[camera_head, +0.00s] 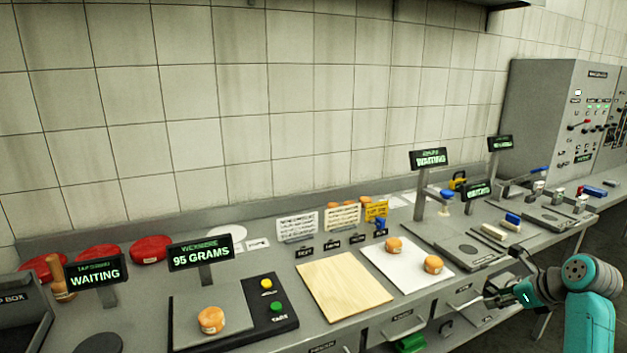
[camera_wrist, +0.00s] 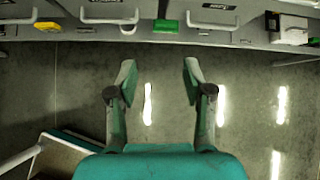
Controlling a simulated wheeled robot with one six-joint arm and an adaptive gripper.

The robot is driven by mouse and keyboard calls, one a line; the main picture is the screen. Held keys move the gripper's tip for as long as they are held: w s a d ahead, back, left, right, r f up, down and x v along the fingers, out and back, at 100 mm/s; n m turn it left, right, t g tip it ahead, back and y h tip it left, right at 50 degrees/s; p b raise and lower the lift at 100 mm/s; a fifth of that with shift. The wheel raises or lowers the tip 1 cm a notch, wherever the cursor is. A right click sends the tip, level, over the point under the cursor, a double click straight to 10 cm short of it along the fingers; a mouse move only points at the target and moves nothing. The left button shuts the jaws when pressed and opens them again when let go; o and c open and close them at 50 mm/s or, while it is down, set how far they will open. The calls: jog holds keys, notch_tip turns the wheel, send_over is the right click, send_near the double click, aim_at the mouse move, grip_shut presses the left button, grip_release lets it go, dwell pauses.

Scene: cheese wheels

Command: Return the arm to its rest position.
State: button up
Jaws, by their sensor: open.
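My gripper (camera_wrist: 158,85) is open and empty in the wrist view, its two fingers apart above the floor, in front of the bench drawers. In the head view my teal arm stands at the lower right, with my gripper (camera_head: 490,297) by the front edge of the bench. One orange cheese wheel (camera_head: 211,320) sits on the scale (camera_head: 182,325), whose display (camera_head: 201,253) reads 95 GRAMS. Two more cheese wheels (camera_head: 393,244) (camera_head: 433,264) rest on a white board (camera_head: 390,272).
A bare wooden board (camera_head: 345,287) lies on the bench between the scale and the white board. Drawer handles (camera_wrist: 209,22) stick out along the bench front. A green block (camera_wrist: 166,26) shows near the drawers. Red wheels (camera_head: 150,249) stand at the back left. Open floor lies below my gripper.

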jog(key=s+a+f+n+t+h, duration=0.1)
jog(key=s+a+f+n, duration=0.3)
jog(key=s+a+f, duration=0.55)
jog(key=s+a+f+n+t+h, duration=0.15)
jog(key=a+f+n, duration=0.35)
jog(key=f, duration=1)
jog(key=s+a+f+n, duration=0.35)
jog(key=s+a, duration=0.35)
jog(key=s, duration=0.3)
jog(key=s+a+r+n+t+h, duration=0.1)
jog(key=s+a+n, duration=0.25)
jog(key=s, duration=0.55)
jog(key=s+a+r+n+t, duration=0.1)
jog(key=s+a+n, duration=0.25)
jog(key=s, duration=0.55)
jog(key=s+a+r+n+t, duration=0.2)
jog(key=s+r+n, duration=0.9)
jog(key=s+r, duration=0.3)
jog(key=shift+s+a+r+y, duration=0.3)
jog(key=shift+s+r+y, duration=0.15)
jog(key=shift+s, duration=0.4)
